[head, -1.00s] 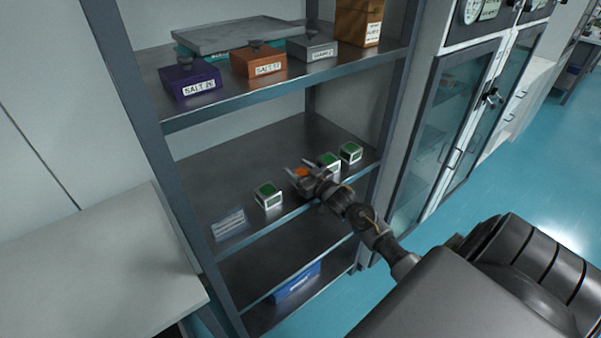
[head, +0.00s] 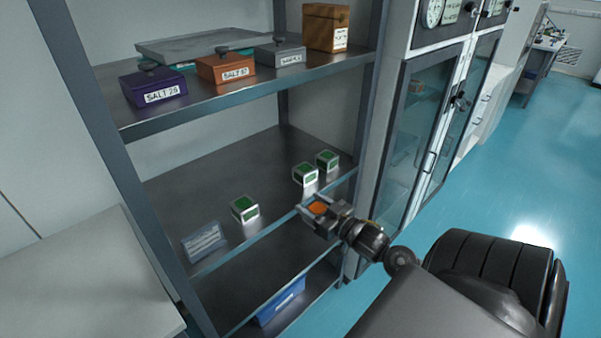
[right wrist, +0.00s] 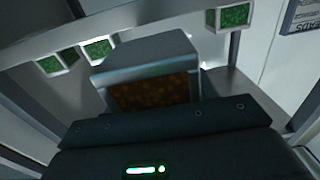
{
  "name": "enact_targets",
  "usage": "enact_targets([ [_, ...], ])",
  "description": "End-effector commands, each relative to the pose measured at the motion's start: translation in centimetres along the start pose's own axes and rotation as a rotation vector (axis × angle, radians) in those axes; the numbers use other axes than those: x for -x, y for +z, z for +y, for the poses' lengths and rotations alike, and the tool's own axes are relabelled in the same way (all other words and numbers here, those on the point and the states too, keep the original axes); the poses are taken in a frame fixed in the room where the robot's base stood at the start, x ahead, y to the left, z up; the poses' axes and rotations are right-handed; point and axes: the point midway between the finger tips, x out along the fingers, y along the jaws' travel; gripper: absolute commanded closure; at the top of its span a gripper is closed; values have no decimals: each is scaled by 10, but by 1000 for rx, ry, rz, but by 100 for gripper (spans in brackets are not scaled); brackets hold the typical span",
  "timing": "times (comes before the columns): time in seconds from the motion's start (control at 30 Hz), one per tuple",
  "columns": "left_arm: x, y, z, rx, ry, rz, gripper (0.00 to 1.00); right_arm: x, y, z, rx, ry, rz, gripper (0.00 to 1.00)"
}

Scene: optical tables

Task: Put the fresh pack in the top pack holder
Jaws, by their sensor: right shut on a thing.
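My right gripper (head: 316,208) is shut on a small white pack with an orange top (head: 318,208). It holds the pack just in front of the middle shelf's edge. In the right wrist view the held pack (right wrist: 150,72) shows its orange-brown speckled face between the jaws. Three white packs with green tops stand on the middle shelf: one on the left (head: 245,208), one in the middle (head: 305,174) and one on the right (head: 327,160). I cannot tell from any marking which pack is the fresh one. No pack holder is in view. My left gripper is not in view.
The metal shelf rack (head: 210,170) has a sign plate (head: 204,242) at its left front. The upper shelf holds labelled boxes, including a purple one (head: 155,88). A blue bin (head: 281,300) is on the low shelf. A glass-door cabinet (head: 408,130) stands right; the floor beyond is clear.

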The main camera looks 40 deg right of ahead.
Motion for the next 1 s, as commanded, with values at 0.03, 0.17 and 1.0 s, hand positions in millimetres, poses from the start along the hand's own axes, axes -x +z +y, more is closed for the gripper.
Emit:
enact_targets([
  [0.03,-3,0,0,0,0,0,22,7,2,0,0,-1,-1,70],
  [0.17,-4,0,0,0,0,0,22,19,1,0,-1,0,1,70],
  [1.0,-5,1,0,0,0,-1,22,14,0,-93,-2,-170,8,70],
])
